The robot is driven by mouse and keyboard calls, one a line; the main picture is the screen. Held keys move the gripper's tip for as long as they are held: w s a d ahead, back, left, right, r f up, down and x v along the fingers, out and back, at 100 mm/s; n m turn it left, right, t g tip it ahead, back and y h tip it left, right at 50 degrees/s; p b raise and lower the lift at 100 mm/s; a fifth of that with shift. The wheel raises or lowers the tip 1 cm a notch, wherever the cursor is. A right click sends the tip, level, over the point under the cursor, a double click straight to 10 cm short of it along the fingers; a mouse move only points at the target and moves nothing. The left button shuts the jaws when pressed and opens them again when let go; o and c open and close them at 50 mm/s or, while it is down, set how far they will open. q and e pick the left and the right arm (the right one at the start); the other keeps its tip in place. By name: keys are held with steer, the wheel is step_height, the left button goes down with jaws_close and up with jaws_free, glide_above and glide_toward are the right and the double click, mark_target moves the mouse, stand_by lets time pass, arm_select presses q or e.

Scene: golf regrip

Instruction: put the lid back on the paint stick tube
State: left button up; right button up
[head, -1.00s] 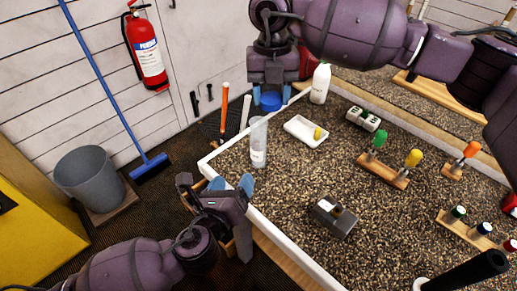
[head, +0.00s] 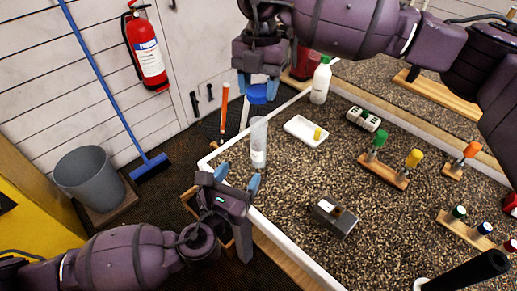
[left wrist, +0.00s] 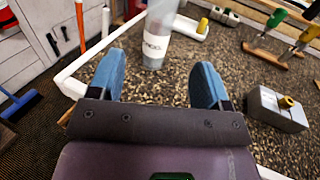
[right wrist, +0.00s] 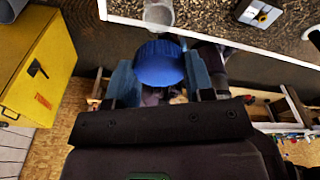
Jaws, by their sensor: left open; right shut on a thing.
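The paint stick tube (head: 259,145) is clear and stands upright near the left corner of the speckled bench top. It also shows in the left wrist view (left wrist: 158,32). My right gripper (head: 257,88) is shut on the blue lid (head: 257,94). It holds the lid just above the tube's top, slightly to the left in the head view. The lid also shows between the fingers in the right wrist view (right wrist: 159,65), with the tube beyond it. My left gripper (head: 238,182) is open and empty, lower and in front of the tube, its fingers pointing toward it.
A white tray (head: 297,134) with a yellow piece lies right of the tube, with a white bottle (head: 321,80) behind. A grey box (head: 334,218) and a wooden tool rack (head: 383,173) stand further right. The bench's white edge (head: 270,229) runs beside my left gripper.

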mark_target(255, 147)
arm_select(q)
steer(key=x, duration=1.1)
steer(key=shift+w+d, duration=0.1)
steer(key=shift+w, duration=0.05)
steer(key=shift+c, duration=0.5)
jaws_close()
arm_select(e)
steer(key=shift+f, duration=2.5)
steer(key=shift+f, duration=0.9)
steer(key=shift+f, duration=0.55)
